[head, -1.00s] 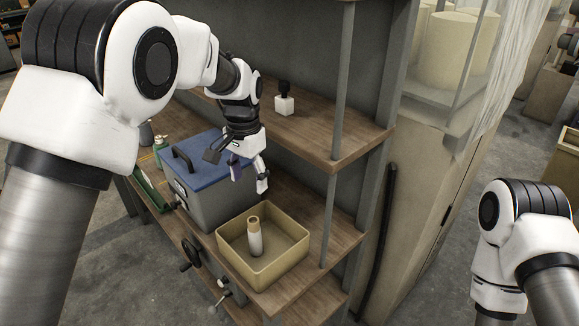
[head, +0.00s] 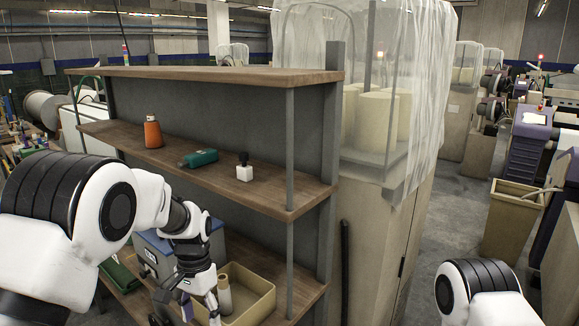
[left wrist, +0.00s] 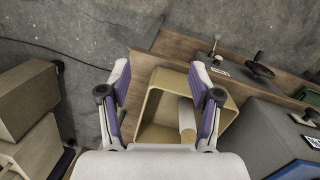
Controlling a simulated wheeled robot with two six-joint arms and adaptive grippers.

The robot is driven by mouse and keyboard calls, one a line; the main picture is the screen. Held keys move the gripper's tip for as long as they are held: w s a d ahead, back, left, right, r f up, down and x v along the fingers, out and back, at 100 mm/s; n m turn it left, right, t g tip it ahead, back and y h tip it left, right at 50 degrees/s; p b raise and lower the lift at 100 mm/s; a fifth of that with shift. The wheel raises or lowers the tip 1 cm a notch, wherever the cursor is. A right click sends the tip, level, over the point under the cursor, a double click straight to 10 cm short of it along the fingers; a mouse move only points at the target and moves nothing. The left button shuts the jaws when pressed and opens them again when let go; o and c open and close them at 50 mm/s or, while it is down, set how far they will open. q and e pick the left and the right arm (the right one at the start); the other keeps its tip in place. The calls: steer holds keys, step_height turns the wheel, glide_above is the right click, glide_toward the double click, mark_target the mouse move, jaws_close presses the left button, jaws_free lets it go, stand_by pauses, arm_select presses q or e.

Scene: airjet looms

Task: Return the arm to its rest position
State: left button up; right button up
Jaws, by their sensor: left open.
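My left gripper (head: 201,308) is low at the front left of a cream bin (head: 262,300) in the head view. In the left wrist view its two fingers (left wrist: 160,72) are spread open with nothing between the tips. The same bin (left wrist: 168,77) shows beyond and between the fingers there. A pale cylinder with a tan top (head: 225,296) is in the bin, apart from the fingers; it also shows in the left wrist view (left wrist: 187,118). My right arm shows at the lower right of the head view, but its gripper is out of view.
A grey box with a blue lid (head: 150,245) stands left of the bin. The shelf (head: 275,195) above holds an orange bottle (head: 153,132), a green tool (head: 199,158) and a white block with a black knob (head: 244,170). Shelf posts stand close to my left arm.

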arm_select(q)
steer(key=s+a+f+n+g+b, duration=0.1)
steer(key=s+a+f+g+b, duration=0.25)
steer(key=s+f, duration=1.95)
steer(key=s+a+f+n+b, duration=0.1)
steer(key=s+f, duration=0.3)
steer(key=s, duration=0.4)
steer(key=s+a+f+n, duration=0.2)
steer(key=s+f, duration=0.2)
steer(key=s, duration=0.3)
steer(key=w+t, duration=0.3)
steer(key=w+n+t, duration=0.1)
steer(key=t, duration=0.1)
steer(key=shift+w+r+t, duration=0.25)
steer(key=shift+r, duration=0.15)
arm_select(e)
steer(key=f, duration=0.4)
steer(key=shift+s+f, duration=0.25)
steer(key=shift+s, duration=0.05)
